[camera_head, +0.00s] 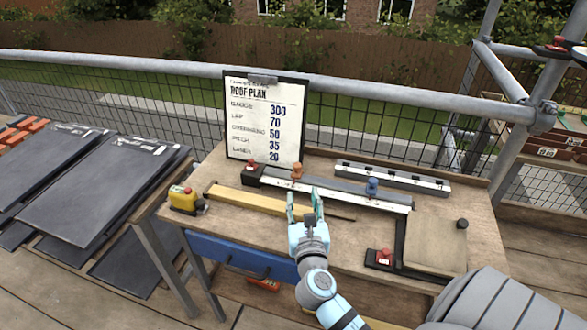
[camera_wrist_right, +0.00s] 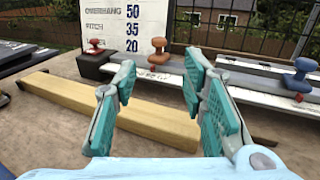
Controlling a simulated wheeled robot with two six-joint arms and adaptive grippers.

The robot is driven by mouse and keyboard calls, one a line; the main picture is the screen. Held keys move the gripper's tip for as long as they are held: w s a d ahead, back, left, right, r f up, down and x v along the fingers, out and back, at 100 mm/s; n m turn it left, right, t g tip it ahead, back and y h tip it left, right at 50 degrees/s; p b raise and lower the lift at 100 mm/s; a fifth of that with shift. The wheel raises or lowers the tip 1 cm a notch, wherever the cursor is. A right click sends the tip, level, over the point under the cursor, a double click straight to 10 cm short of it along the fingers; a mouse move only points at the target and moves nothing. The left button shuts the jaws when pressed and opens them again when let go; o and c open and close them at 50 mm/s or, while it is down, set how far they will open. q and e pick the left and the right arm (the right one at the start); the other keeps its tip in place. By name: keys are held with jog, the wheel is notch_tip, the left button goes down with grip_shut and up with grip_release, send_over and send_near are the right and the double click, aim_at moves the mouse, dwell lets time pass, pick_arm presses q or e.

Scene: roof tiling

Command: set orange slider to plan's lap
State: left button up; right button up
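The roof plan (camera_head: 266,118) stands at the back of the bench and reads lap 70. The orange slider (camera_head: 297,171) sits on the long gauge rail (camera_head: 340,194), near its left end. It also shows in the right wrist view (camera_wrist_right: 159,46), beyond the fingers and between them. A blue slider (camera_head: 372,186) sits further right on the rail. My right gripper (camera_head: 304,198) is open and empty, in front of the orange slider and apart from it. The rail's scale marks are too small to read. My left gripper is not in view.
A wooden batten (camera_head: 247,200) lies in front of the rail. A yellow tape measure (camera_head: 184,198) is at the bench's left. A black-framed board (camera_head: 437,245) with a red knob lies right. Dark tiles (camera_head: 80,185) are stacked left. A second white rail (camera_head: 392,177) lies behind.

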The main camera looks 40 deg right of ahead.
aim_at(297, 168)
jog(key=b+x, duration=0.2)
jog(key=x, duration=1.1)
jog(key=shift+w+a, duration=0.1)
jog(key=shift+w+d+r, duration=0.1)
jog(key=shift+w+d, duration=0.15)
jog(key=shift+w, duration=0.1)
grip_shut()
